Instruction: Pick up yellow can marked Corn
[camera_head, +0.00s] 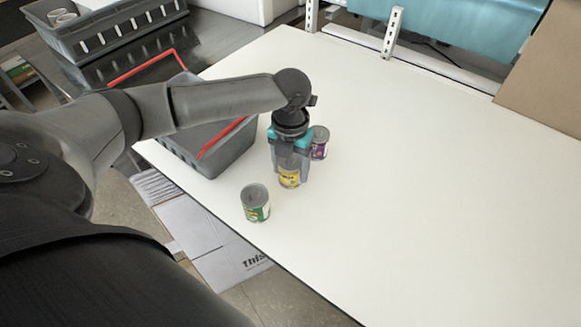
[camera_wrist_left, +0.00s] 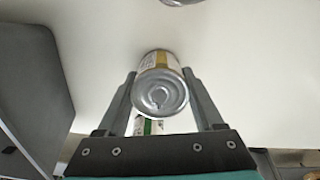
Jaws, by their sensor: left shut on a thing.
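The yellow can (camera_head: 289,178) stands on the white table in the head view, partly hidden by my left gripper (camera_head: 289,166). The gripper comes down from above with its fingers on both sides of the can and is shut on it. In the left wrist view, the can (camera_wrist_left: 160,88) shows its metal lid between the two fingers of the left gripper (camera_wrist_left: 160,82). The word on its label is too small to read. My right gripper is not in view.
A green-labelled can (camera_head: 255,203) stands nearer the table's front edge. A purple can (camera_head: 320,142) stands just right of the gripper. A grey basket (camera_head: 185,150) with red handles is to the left. The white table (camera_head: 430,210) is clear on the right.

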